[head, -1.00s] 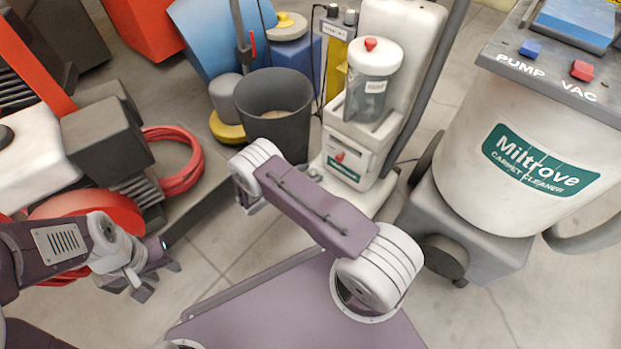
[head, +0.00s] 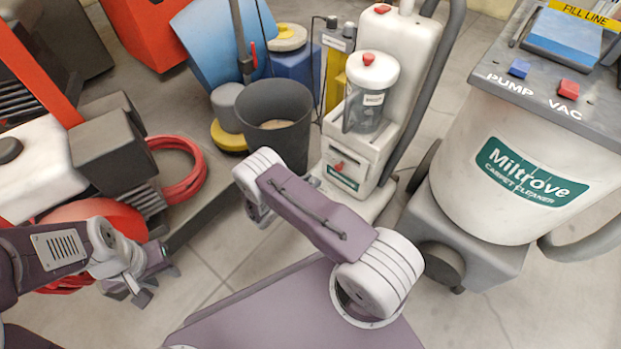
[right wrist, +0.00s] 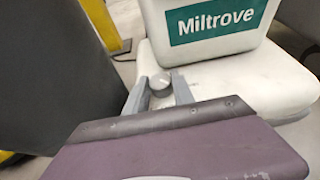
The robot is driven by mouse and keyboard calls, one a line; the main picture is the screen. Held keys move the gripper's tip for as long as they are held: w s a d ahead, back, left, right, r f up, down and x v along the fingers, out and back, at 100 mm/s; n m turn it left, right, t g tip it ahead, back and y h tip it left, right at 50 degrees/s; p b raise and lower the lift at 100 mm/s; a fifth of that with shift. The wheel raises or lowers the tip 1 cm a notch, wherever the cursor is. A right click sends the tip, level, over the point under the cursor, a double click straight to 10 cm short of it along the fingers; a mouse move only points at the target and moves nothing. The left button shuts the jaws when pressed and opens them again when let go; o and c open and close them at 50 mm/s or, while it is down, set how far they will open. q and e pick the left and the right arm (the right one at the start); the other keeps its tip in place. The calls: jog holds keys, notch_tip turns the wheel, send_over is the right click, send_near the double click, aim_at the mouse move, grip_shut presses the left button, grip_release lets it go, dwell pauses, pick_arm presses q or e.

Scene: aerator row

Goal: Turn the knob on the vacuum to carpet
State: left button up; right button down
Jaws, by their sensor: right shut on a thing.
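The vacuum is a white upright machine (head: 355,150) with a clear canister and a green label, standing right of centre in the head view. In the right wrist view its white base (right wrist: 205,82) lies below the green Miltrove label (right wrist: 216,20). A small round grey knob (right wrist: 160,84) sits on that base. My right gripper (right wrist: 160,92) has one finger on each side of the knob and is shut on it. The knob's setting marks cannot be read. In the head view my right forearm hides most of that gripper. My left gripper (head: 157,284) is open and empty at the lower left.
A dark grey bin (head: 273,125) stands just left of the vacuum. A large Miltrove carpet cleaner (head: 510,150) stands to its right. A red and white machine (head: 95,215) and a coiled red hose (head: 182,172) are near my left arm. Bare floor shows between them.

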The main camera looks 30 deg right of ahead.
jog(key=n+t+y+p, duration=0.1)
jog(key=p, duration=0.1)
jog(key=n+t+y+p, duration=0.1)
jog(key=n+p, duration=0.1)
jog(key=n+t+y+p, duration=0.1)
jog(key=t+p, duration=0.1)
jog(key=p, duration=0.1)
jog(key=shift+s+d+r+n, duration=0.25)
jog(key=shift+s+d+n, duration=0.05)
jog(key=shift+s+n, duration=0.1)
jog(key=shift+f+n+t+y+p, duration=0.2)
jog(key=shift+n+t+y+p, duration=0.9)
jog(key=shift+n+y+p, duration=0.3)
jog(key=c, duration=1.1)
grip_release()
jog(key=shift+o, duration=0.2)
